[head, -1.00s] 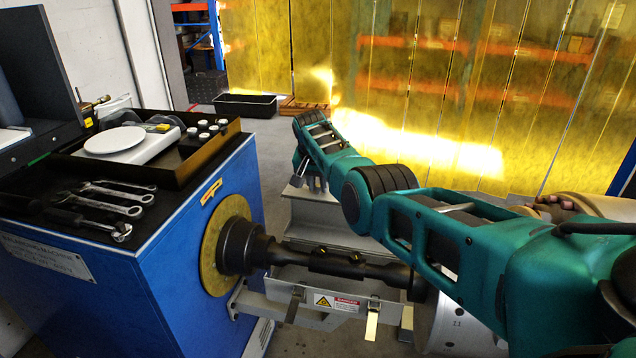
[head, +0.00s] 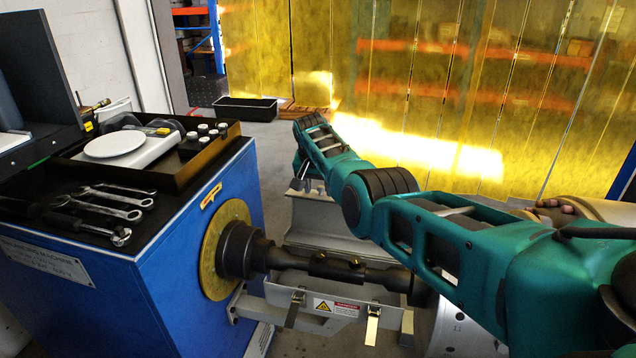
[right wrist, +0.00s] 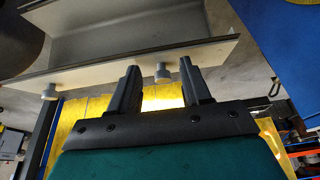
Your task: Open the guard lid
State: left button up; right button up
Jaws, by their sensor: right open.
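The guard lid (head: 325,216) is a grey folded sheet-metal piece behind the dark rotor shaft (head: 335,266). It looks swung back, leaving the shaft uncovered from above. My right gripper (head: 301,184) is at the lid's far upper left edge, fingers pointing down. In the right wrist view the open fingers (right wrist: 160,68) are just short of the lid's grey flange (right wrist: 120,62). A small round knob (right wrist: 163,74) under the flange shows between the fingertips, with nothing clamped. Whether a finger touches the lid is unclear. My left gripper is out of view.
The lower guard trough (head: 336,308) has a warning label and two hanging latches (head: 372,325). The blue balancing machine (head: 190,270) at left carries wrenches (head: 110,200), a scale (head: 118,143) and a tray of small weights. A black bin (head: 246,108) stands on the floor behind.

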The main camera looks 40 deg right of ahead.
jog(key=shift+a+r+p, duration=0.15)
jog(key=shift+r+p, duration=0.2)
jog(key=shift+r, duration=0.1)
jog(key=p+v, duration=0.2)
jog(key=v, duration=1)
jog(key=shift+p, duration=0.4)
